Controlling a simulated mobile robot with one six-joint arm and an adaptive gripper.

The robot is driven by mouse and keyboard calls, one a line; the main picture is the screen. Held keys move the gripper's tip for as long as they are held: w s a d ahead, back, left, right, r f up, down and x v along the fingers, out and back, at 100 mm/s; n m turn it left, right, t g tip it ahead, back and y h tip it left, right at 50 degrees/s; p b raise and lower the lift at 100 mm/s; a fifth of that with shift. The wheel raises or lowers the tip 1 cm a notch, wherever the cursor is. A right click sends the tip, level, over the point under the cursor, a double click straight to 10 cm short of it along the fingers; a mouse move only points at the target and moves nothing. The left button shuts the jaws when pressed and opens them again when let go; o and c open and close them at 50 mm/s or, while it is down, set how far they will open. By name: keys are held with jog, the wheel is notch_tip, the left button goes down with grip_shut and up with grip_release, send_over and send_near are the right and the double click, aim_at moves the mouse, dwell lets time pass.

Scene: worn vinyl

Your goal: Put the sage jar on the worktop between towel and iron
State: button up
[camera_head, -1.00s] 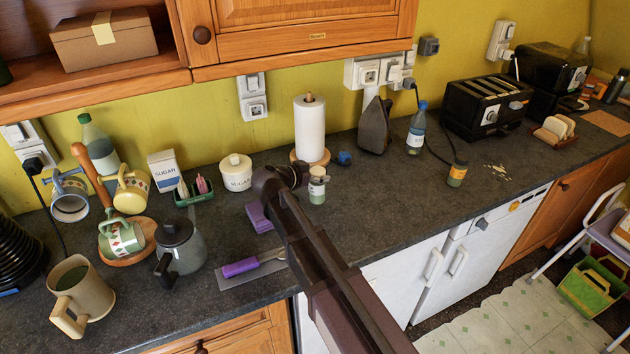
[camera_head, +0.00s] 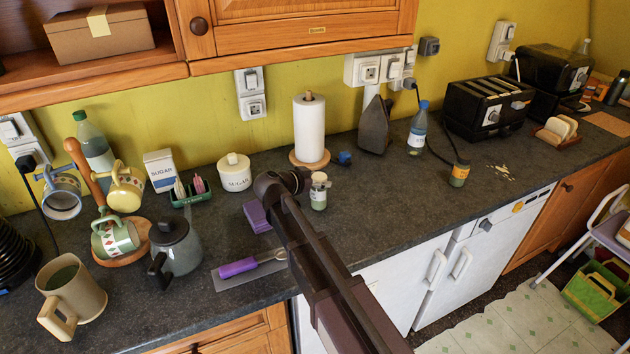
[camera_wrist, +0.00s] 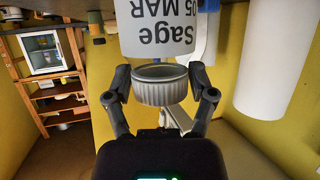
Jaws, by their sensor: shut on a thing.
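The sage jar (camera_head: 318,195) is a small clear jar with green contents, a white label and a pale lid. In the wrist view its label (camera_wrist: 158,32) reads "Sage 05 MAR" upside down. My gripper (camera_wrist: 159,94) is shut on the jar at its ribbed lid. In the head view the jar is upright, in front of the towel roll (camera_head: 309,130); I cannot tell if its base touches the worktop (camera_head: 400,195). The white towel roll also shows in the wrist view (camera_wrist: 277,60). The dark iron (camera_head: 374,127) stands upright to the right of the roll.

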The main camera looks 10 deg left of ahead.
jog(key=shift+f, duration=0.15)
jog(key=o, duration=1.2)
jog(key=shift+o, duration=0.2)
jog(key=shift+r, duration=0.2)
jog(key=shift+s+a+r+p, duration=0.3)
jog(key=shift+s+a+p, duration=0.05)
jog(key=shift+s, duration=0.1)
jog(key=p+v, duration=0.4)
jog(key=v, duration=0.6)
jog(key=shift+s+a, duration=0.25)
jog(key=shift+s, duration=0.05)
jog(key=shift+r, duration=0.1)
